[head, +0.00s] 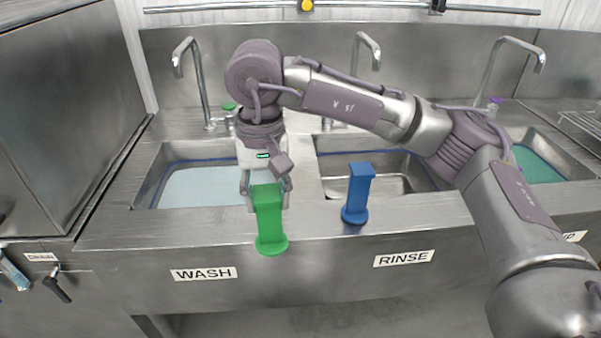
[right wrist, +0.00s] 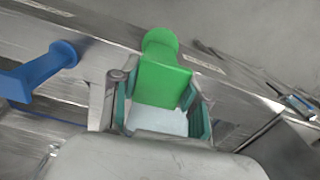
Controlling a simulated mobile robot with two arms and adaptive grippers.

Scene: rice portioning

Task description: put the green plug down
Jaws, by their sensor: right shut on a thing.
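The green plug (head: 268,222) is upright, with a square post and a round base, at the front ledge of the sink unit above the WASH label. My right gripper (head: 267,186) is shut on the top of its post from behind. Whether the base touches the ledge, I cannot tell. In the right wrist view the green plug (right wrist: 164,82) sits between the fingers of my right gripper (right wrist: 165,112). My left gripper is not in view.
A blue plug (head: 358,195) stands on the front ledge to the right, near the RINSE label (head: 404,258). The wash basin (head: 196,187) holds pale water; the rinse basin (head: 365,185) lies behind the blue plug. The ledge between the plugs is clear.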

